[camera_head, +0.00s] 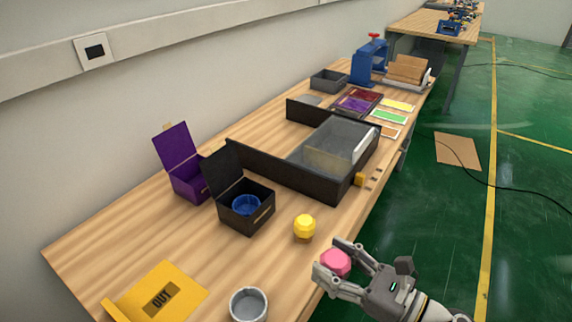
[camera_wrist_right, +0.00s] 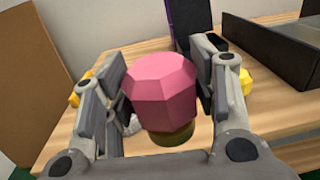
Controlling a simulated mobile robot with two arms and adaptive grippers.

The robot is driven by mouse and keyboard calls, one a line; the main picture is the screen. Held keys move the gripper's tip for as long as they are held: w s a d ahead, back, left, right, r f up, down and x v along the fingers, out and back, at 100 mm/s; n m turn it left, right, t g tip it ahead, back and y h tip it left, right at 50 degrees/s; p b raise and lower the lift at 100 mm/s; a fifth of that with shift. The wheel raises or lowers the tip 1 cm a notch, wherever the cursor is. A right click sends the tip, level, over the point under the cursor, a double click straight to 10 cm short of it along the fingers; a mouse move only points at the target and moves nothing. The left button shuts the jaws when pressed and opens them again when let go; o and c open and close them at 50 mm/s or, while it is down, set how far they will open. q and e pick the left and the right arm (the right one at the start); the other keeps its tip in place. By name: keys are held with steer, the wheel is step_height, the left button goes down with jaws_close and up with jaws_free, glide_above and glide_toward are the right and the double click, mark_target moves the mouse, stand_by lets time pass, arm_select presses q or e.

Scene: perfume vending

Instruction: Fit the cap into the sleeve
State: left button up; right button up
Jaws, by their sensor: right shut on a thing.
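A pink faceted cap (camera_head: 336,262) with a brownish-gold lower part is held in my right gripper (camera_head: 341,262), near the table's front edge. In the right wrist view the pink cap (camera_wrist_right: 160,92) sits between the two fingers (camera_wrist_right: 160,95), gold part downward. A blue round sleeve-like ring (camera_head: 246,205) sits inside an open black box (camera_head: 262,226), up and left of the gripper. A grey round cup (camera_head: 248,304), open at the top, stands at the near edge. Which of these two is the sleeve I cannot tell. My left gripper is not in view.
A yellow faceted cap (camera_head: 304,226) stands between the black box and my right gripper. A purple open box (camera_head: 186,184) is behind. A yellow OUT plate (camera_head: 190,280) lies near left. A large dark tray (camera_head: 285,174) with a grey lid occupies the middle.

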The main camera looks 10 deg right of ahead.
mark_target(348, 276)
steer(key=shift+f, duration=0.1)
steer(key=shift+a+f+m+t+h, duration=0.1)
steer(key=shift+f+m+t+h, duration=0.3)
steer(key=shift+m+t+h, duration=0.4)
steer(key=m+h, duration=0.1)
steer(key=t+h, duration=0.1)
steer(key=h, duration=0.1)
steer(key=shift+s+f+m, duration=0.15)
steer(key=shift+f+m, duration=0.15)
steer(key=shift+m, duration=0.1)
steer(key=m+h, duration=0.1)
steer(key=h, duration=0.1)
steer(key=s+d+m+t+h, duration=0.1)
steer(key=h, duration=0.1)
steer(key=shift+s+d+m, duration=0.1)
steer(key=shift+m, duration=0.3)
steer(key=h, duration=0.1)
steer(key=s+d+m+h, duration=0.1)
steer(key=shift+r+m+t+h, duration=0.2)
steer(key=shift+m+t+h, duration=0.1)
